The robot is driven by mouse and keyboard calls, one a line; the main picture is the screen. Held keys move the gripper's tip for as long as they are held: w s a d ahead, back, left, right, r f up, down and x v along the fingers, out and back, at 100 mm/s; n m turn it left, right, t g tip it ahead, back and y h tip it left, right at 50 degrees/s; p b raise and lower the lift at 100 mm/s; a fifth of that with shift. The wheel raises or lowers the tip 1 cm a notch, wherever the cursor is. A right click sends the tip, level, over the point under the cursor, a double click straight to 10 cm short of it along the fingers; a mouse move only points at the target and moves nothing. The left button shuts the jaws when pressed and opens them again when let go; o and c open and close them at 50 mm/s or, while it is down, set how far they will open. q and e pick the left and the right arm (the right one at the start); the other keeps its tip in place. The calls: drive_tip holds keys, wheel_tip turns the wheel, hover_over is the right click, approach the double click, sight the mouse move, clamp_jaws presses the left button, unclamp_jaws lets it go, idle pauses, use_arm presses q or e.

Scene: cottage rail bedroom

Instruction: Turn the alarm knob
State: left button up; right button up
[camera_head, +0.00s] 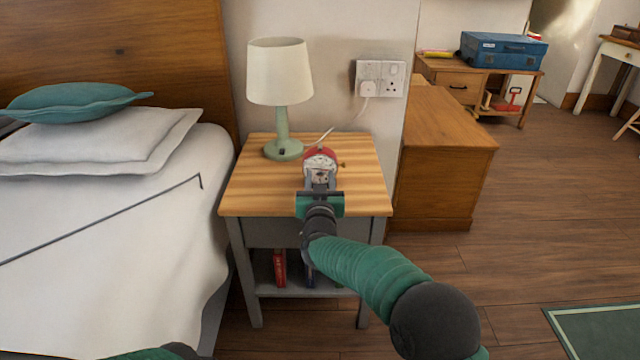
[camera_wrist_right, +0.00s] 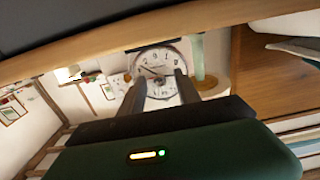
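A red alarm clock with a white face (camera_head: 320,157) stands on the wooden nightstand (camera_head: 250,190). A small brass-coloured part (camera_head: 342,164) sticks out at its right side in the head view; I cannot tell for sure that it is the alarm knob. My right gripper (camera_head: 320,180) is in front of the clock and points at it. My left gripper is out of view.
A lamp (camera_head: 280,75) with a green base stands behind and left of the clock, its cord running to a wall socket (camera_head: 380,78). The bed (camera_head: 100,235) is at the left, a wooden cabinet (camera_head: 450,150) at the right. The nightstand top is clear at its front left.

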clamp_jaws()
drive_tip(key=shift+m, duration=0.3)
idle(0.3)
